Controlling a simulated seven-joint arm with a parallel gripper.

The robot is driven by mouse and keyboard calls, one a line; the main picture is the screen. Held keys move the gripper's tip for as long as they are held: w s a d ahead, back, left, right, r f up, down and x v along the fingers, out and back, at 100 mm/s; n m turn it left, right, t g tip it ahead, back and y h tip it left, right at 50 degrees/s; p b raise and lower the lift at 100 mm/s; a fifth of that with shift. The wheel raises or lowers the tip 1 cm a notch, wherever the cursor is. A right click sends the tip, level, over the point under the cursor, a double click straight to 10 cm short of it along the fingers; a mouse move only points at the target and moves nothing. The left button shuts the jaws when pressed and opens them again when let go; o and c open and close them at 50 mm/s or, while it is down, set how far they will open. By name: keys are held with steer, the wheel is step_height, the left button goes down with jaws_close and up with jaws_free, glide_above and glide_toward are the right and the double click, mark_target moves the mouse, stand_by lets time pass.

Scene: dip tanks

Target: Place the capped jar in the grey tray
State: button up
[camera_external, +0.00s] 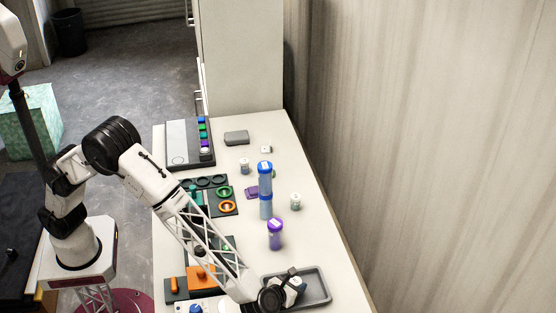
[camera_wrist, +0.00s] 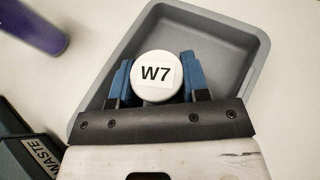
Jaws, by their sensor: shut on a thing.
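A capped jar shows in the wrist view as a round white cap (camera_wrist: 155,72) marked "W7". My gripper (camera_wrist: 158,82) is shut on it, with a blue finger on each side of the cap. The grey tray (camera_wrist: 232,32) lies beneath and around them in the wrist view. In the external view, the tray (camera_external: 325,280) is at the near right end of the bench, with my gripper (camera_external: 291,285) over its left part. The jar's body is hidden below its cap, so I cannot tell whether it touches the tray floor.
A purple-capped cylinder (camera_external: 275,235) stands behind the tray. A dark box marked "WASTE" (camera_wrist: 35,150) is at lower left in the wrist view. The tray's right side is clear.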

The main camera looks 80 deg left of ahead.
steer(key=shift+f, duration=0.15)
steer(key=o, duration=1)
steer(key=shift+s+d+r, duration=0.3)
steer(key=shift+s+r, duration=0.05)
steer(key=shift+s, duration=0.05)
steer(key=shift+v, duration=0.95)
steer(key=shift+r, duration=3.55)
